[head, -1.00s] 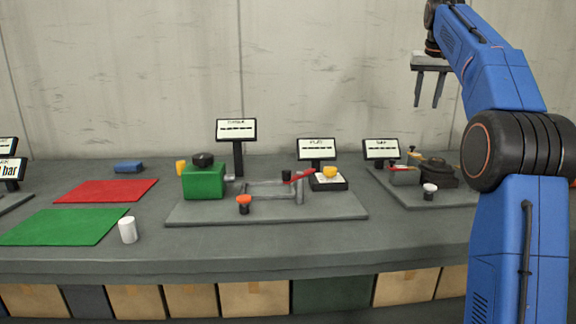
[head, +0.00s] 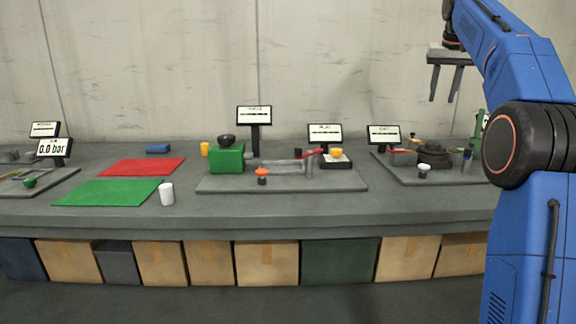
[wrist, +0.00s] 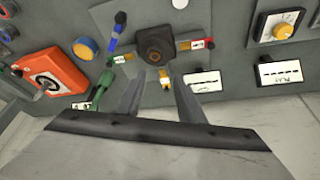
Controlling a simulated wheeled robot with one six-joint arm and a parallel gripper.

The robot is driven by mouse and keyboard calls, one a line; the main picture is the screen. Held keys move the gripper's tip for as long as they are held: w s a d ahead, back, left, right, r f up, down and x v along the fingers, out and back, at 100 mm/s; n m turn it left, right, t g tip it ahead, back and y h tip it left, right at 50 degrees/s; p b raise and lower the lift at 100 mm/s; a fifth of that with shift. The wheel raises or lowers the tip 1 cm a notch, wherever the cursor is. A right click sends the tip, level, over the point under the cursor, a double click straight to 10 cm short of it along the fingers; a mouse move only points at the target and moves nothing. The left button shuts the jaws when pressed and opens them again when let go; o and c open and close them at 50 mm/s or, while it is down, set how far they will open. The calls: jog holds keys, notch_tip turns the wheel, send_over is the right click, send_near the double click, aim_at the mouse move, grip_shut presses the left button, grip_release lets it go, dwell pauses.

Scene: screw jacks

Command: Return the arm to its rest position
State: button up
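My gripper (head: 446,84) is raised high at the right in the head view, well above the bench, with its two fingers pointing down. The fingers are apart and nothing is between them. In the wrist view my gripper (wrist: 160,98) also shows both fingers spread and empty, with a dark round fixture (wrist: 157,44) on the bench beyond them. My blue arm stands bent along the right edge of the head view and hides part of the bench's right end.
The grey bench (head: 120,215) holds a green block unit (head: 227,160), a red mat (head: 143,167), a green mat (head: 108,193), a white cup (head: 166,194) and several small displays. Boxes (head: 267,264) stand below. The air around the gripper is clear.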

jog(key=s+a+f+n, duration=0.1)
jog(key=s+a+f, duration=0.3)
jog(key=s, duration=0.4)
jog(key=s+a+f, duration=0.3)
jog(key=s+a, duration=0.1)
jog(key=s, duration=0.3)
jog(key=s+a+f+n, duration=0.1)
jog(key=s+a+f, duration=0.35)
jog(key=s, duration=0.35)
jog(key=s+a+f+n, duration=0.1)
jog(key=s+a+f, duration=0.2)
jog(key=s+f, duration=1)
jog(key=s+a+f+n+y, duration=0.1)
jog(key=s+a+f, duration=0.2)
jog(key=s+f, duration=1)
notch_tip(320, 180, down, 2)
jog(key=shift+f+y, duration=0.1)
jog(key=shift+y, duration=0.2)
